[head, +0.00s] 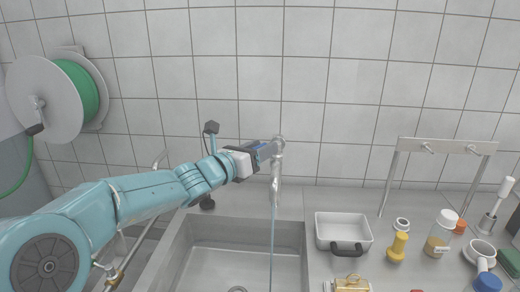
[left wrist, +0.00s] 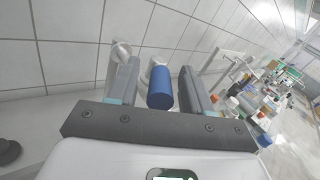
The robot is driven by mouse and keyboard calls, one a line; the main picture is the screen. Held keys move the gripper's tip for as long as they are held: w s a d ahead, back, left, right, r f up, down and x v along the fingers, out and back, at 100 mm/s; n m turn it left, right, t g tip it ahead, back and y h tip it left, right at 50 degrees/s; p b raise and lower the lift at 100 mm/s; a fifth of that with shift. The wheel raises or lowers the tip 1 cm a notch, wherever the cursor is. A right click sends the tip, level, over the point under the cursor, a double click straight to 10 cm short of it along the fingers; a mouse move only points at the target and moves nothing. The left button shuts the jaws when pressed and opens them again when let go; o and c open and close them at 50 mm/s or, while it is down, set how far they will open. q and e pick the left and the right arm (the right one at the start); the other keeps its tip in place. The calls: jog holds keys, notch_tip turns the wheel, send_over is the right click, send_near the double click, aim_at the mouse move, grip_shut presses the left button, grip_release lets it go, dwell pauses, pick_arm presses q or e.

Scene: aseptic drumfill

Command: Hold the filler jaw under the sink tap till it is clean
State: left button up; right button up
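The sink tap (head: 278,160) stands at the wall behind the sink (head: 205,235). A thin stream of water (head: 272,235) falls from it into the basin. My left gripper (head: 268,151) is up beside the tap's top. In the left wrist view its two fingers (left wrist: 160,92) stand apart, one on each side of a blue cylinder (left wrist: 160,88), with narrow gaps showing. The cylinder looks like part of the tap. A brass-coloured piece (head: 352,284) is cut off at the lower edge; I cannot tell whether it is the filler jaw. My right gripper is not in view.
A white tray (head: 342,226) with a black handle stands right of the sink. Further right are a yellow piece (head: 397,246), a jar (head: 441,232), a white cup-like part (head: 481,252) and a metal rack (head: 445,146). A green hose reel (head: 80,90) hangs at left.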

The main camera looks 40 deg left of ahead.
pick_arm(q)
jog(key=shift+w+f, duration=0.1)
jog(key=shift+w, duration=0.05)
jog(key=s+b, duration=0.1)
jog(key=s, duration=1.5)
jog(key=shift+s+a, duration=0.3)
jog(key=shift+a, duration=0.15)
